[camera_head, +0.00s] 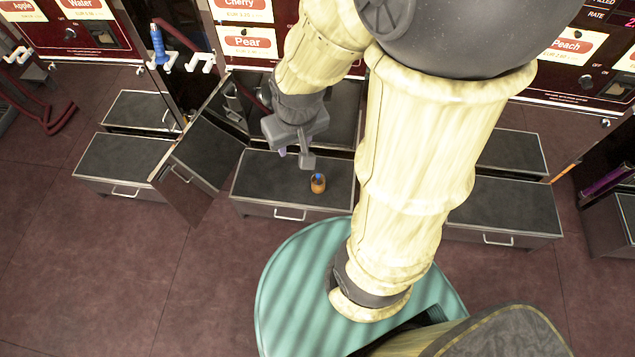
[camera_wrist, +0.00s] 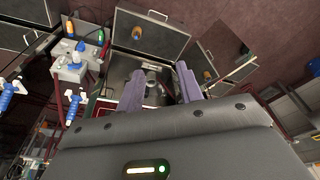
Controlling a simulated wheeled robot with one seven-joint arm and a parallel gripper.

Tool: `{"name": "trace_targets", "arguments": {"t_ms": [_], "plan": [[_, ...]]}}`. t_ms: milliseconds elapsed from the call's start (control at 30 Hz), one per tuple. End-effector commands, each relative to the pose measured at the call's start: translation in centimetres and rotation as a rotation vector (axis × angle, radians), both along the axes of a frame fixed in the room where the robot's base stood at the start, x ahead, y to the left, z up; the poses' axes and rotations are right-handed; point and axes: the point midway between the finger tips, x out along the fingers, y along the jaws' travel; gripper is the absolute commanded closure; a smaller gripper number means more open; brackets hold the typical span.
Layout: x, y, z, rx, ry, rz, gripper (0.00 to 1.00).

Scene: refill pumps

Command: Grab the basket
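A small orange-brown basket (camera_head: 318,183) with a blue top stands on the dark top of a low drawer step (camera_head: 265,182) in the head view. In the wrist view the basket (camera_wrist: 137,32) is small, on a dark panel above the fingers. My gripper (camera_head: 295,157) hangs above and to the left of the basket in the head view, apart from it. In the wrist view my gripper (camera_wrist: 160,82) shows two purple-grey fingers spread wide, with no object held between them.
An open cabinet door (camera_head: 205,155) stands left of the basket's step. More low steps lie left (camera_head: 125,160) and right (camera_head: 505,212). Pump panels with labels such as Pear (camera_head: 248,42) rise behind. A blue nozzle (camera_head: 158,45) is at upper left. The floor (camera_head: 140,270) in front is clear.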

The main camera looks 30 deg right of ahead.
Motion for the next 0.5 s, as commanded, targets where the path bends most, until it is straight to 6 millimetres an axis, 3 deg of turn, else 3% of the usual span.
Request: {"name": "trace_targets", "arguments": {"t_ms": [33,200,367,500], "plan": [[0.0,0.0,0.0,0.000,0.000,0.000,0.60],[0.4,-0.3,-1.4,-0.006,-0.007,0.004,0.26],[2.1,-1.8,-6.1,-0.025,-0.034,0.019,0.26],[4.1,-3.3,-12.0,-0.044,-0.074,0.053,0.26]]}}
